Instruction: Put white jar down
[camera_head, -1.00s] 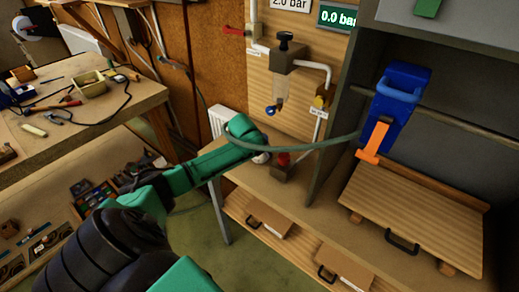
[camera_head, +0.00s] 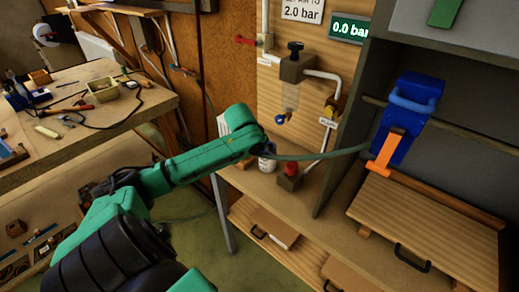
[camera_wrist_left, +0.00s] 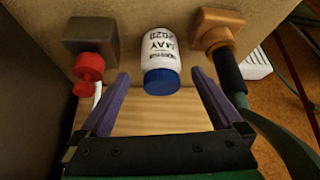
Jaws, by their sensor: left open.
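The white jar (camera_wrist_left: 160,50) has a blue cap and dark print reading "MAY 2020", upside down in the left wrist view. In the head view the jar (camera_head: 267,161) is on the wooden bench (camera_head: 254,184), partly hidden by my green left arm. My left gripper (camera_wrist_left: 160,76) is open, with its two purple-grey fingers apart on either side of the jar's capped end. I see gaps between the fingers and the jar. In the head view the left fingers are hidden behind the wrist. My right gripper is not in view.
A grey block with a red knob (camera_wrist_left: 90,66) is left of the jar in the wrist view; a copper-coloured fitting with a black handle (camera_wrist_left: 229,70) is right. A green hose (camera_head: 320,155) runs from near my wrist towards the blue holder (camera_head: 408,108). A grey cabinet wall stands right.

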